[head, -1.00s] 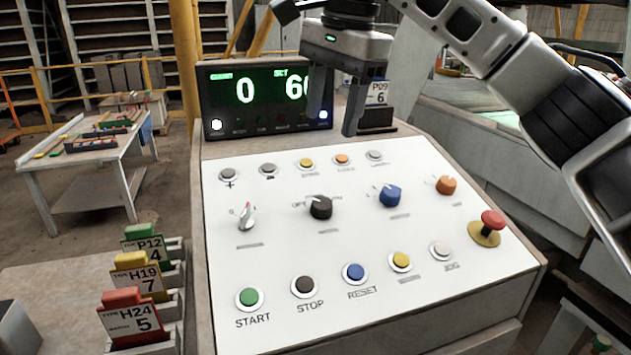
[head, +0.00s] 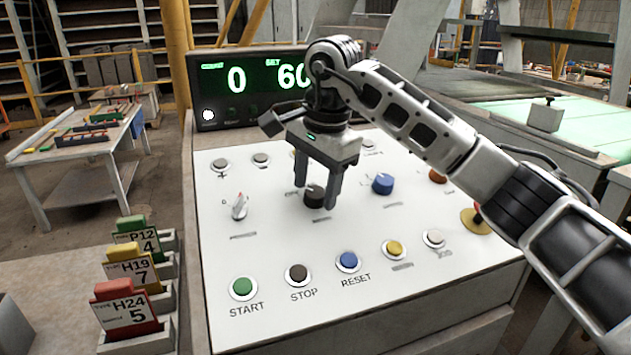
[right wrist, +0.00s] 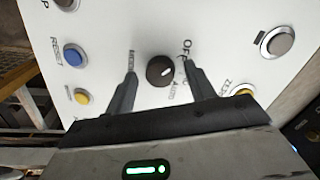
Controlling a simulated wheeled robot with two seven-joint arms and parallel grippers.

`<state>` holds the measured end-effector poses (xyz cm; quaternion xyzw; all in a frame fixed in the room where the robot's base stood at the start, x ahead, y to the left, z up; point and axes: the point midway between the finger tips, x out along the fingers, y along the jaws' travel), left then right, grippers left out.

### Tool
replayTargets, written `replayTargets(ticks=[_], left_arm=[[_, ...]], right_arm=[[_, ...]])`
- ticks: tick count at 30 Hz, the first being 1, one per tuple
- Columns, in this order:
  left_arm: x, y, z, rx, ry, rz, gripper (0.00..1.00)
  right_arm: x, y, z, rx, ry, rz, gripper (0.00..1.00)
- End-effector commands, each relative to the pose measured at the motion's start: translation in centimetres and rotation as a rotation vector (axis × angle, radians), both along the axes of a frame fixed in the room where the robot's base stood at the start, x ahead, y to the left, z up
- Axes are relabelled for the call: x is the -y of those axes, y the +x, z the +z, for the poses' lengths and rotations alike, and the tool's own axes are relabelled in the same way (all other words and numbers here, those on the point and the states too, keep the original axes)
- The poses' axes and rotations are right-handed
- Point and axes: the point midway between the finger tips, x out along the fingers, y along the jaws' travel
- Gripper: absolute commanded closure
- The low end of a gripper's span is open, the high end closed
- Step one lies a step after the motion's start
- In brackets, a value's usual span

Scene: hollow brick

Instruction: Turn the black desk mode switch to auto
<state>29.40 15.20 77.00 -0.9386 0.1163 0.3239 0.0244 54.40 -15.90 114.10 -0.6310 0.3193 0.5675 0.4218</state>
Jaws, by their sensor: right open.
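The black mode switch (head: 314,196) is a round knob on the white sloped desk panel (head: 262,268). I cannot tell how far down the fingers reach. My left gripper is not in view.
A white selector (head: 240,207) is left of the black knob and a blue knob (head: 383,184) is right of it. START (head: 242,287), STOP (head: 298,275) and RESET (head: 347,262) buttons line the front. A display (head: 248,88) stands behind. Tagged blocks (head: 125,306) stand at left.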

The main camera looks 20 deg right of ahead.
Motion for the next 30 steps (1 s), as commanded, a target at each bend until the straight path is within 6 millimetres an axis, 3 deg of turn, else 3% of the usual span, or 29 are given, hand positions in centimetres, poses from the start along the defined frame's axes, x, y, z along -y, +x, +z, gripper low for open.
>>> replayTargets(ticks=[10, 15, 30], left_arm=[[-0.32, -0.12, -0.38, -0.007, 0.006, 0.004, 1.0], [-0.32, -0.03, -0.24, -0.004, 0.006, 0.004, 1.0], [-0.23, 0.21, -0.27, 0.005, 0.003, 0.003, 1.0]], right_arm=[[-0.02, 0.04, -0.39, 0.0, 0.0, 0.0, 0.46], [-0.02, 0.04, -0.38, 0.0, 0.0, 0.0, 0.9], [0.07, 0.06, -0.45, -0.002, 0.029, -0.103, 0.9]])
